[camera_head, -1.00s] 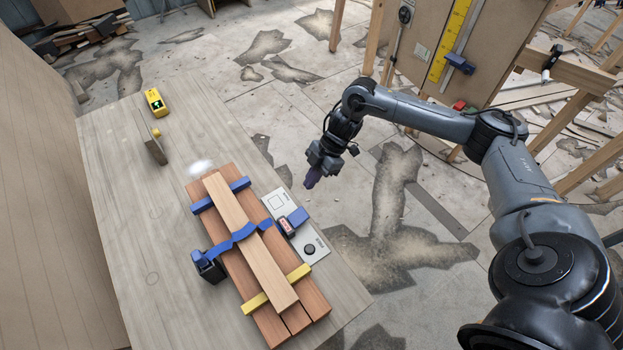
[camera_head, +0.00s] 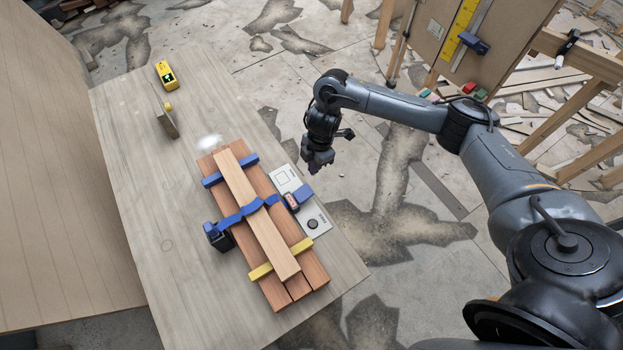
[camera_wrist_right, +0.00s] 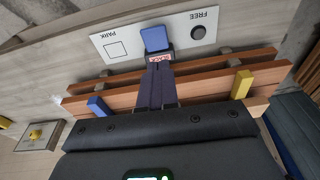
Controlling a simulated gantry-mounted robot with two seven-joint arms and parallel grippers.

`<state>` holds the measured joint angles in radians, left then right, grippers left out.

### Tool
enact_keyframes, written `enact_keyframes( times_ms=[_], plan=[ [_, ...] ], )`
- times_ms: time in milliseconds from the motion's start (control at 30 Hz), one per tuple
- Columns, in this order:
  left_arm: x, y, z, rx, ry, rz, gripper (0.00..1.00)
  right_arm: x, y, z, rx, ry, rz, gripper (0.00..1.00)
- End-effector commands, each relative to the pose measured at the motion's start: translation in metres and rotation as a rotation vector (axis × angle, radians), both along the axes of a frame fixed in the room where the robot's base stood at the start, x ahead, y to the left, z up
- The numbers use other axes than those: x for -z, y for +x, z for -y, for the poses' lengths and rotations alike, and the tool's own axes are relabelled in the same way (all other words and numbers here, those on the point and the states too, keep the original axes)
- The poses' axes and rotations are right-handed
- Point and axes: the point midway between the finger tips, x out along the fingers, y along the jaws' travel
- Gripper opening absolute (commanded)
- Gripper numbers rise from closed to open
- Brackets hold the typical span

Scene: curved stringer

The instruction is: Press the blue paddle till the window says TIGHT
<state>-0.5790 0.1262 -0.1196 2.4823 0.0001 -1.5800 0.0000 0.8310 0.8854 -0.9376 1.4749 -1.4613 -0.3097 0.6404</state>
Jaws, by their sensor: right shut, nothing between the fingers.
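The blue paddle (camera_head: 302,193) sticks out from the ratchet beside the clamped boards, on the table's right side. It also shows in the right wrist view (camera_wrist_right: 155,38). The ratchet's small window (camera_head: 291,201) has red lettering that looks like SLACK, upside down in the right wrist view (camera_wrist_right: 160,57). A blue strap (camera_head: 240,214) crosses the boards (camera_head: 250,210). My right gripper (camera_head: 317,168) is shut and empty, above and beyond the paddle in the head view, not touching it. Its dark fingers (camera_wrist_right: 157,88) point toward the paddle. My left gripper is out of view.
A white plate (camera_head: 318,222) beside the boards carries a PARK square and a black FREE knob (camera_head: 312,224). The table's left side is clear.

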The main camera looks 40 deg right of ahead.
Motion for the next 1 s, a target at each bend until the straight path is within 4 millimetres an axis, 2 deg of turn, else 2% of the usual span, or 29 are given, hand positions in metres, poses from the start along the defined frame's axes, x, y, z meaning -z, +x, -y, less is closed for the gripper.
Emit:
enact_keyframes(
  times_ms=[33,167,567,767,1000],
  plan=[
    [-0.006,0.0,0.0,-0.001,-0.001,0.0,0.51,-0.009,0.004,-0.008,-0.011,0.007,0.007,0.0],
    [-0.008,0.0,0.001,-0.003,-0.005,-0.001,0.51,-0.017,0.011,-0.013,-0.018,0.013,0.021,0.0],
    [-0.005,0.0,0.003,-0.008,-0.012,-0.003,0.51,-0.014,0.011,-0.013,-0.017,0.014,0.023,0.0],
    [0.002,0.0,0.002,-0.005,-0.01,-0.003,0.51,0.005,0.011,-0.016,-0.016,0.015,0.02,0.0],
    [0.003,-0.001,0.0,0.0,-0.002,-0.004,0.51,0.045,0.012,-0.023,-0.017,0.015,0.019,0.0]
  ],
)
